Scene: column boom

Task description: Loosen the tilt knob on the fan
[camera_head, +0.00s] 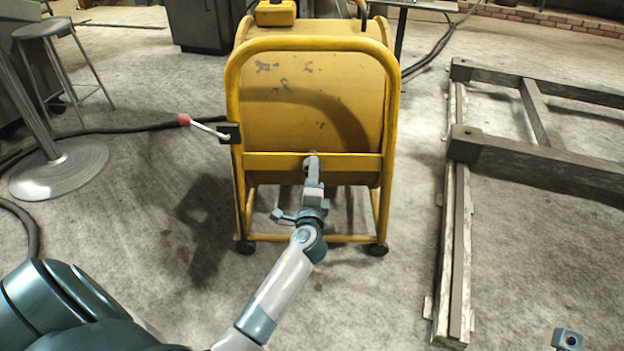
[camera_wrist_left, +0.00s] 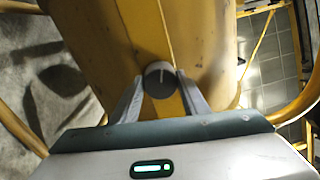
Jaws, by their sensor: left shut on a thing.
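The fan is a large yellow drum (camera_head: 310,105) in a yellow tube frame (camera_head: 232,100). The tilt knob (camera_wrist_left: 158,78) is round and dark grey with a pale line on its face. It sits on a yellow bar between the fingers in the left wrist view. My left gripper (camera_head: 312,160) reaches the lower crossbar of the fan frame and is shut on the knob, one finger on each side. In the head view the gripper hides most of the knob.
A lever with a red ball end (camera_head: 184,119) sticks out left from the frame. A grey timber frame (camera_head: 465,150) lies to the right. A stool (camera_head: 45,30) and a round metal base (camera_head: 60,170) stand left. Black cables cross the floor, which is otherwise clear around the fan.

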